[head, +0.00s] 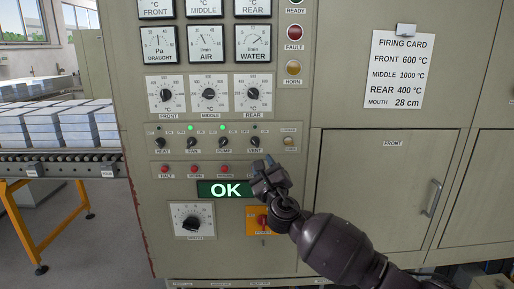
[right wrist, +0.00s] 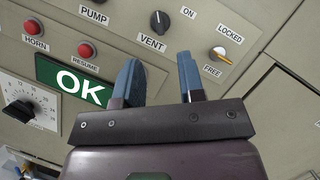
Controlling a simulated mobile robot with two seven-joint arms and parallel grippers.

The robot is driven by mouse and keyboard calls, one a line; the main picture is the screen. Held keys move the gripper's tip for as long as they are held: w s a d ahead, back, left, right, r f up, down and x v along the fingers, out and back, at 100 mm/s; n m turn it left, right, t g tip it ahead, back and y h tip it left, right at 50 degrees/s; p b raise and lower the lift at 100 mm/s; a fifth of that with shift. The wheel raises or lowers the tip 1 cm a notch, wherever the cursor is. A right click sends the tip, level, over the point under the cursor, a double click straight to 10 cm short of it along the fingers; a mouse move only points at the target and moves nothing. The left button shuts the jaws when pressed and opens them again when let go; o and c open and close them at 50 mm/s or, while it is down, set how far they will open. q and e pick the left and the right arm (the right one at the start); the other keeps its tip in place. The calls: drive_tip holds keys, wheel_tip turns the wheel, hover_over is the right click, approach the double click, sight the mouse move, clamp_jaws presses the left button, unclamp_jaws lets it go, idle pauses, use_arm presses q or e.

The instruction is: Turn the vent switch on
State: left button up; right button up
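The vent switch (head: 255,142) is a small black knob at the right end of a row of similar knobs on the furnace panel. It also shows in the right wrist view (right wrist: 160,21), above the VENT label, with an ON mark to its upper right. The lamp above it looks dark, while those above FAN and PUMP are green. My right gripper (head: 263,167) is just below the vent switch in the head view. In the right wrist view its two blue fingers (right wrist: 160,80) are apart with nothing between them. My left gripper is not in view.
A LOCKED/FREE selector (right wrist: 218,53) sits right of the vent switch. Red push buttons (head: 223,169) and the green OK display (head: 226,189) lie below the knobs. A cabinet door (head: 380,190) with a handle is to the right. A roller conveyor with stacked blocks (head: 60,125) is left.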

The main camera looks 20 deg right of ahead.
sight(256, 145)
drive_tip(key=x, duration=0.8)
drive_tip(key=shift+w+r, duration=0.1)
drive_tip(key=shift+w, duration=0.2)
clamp_jaws()
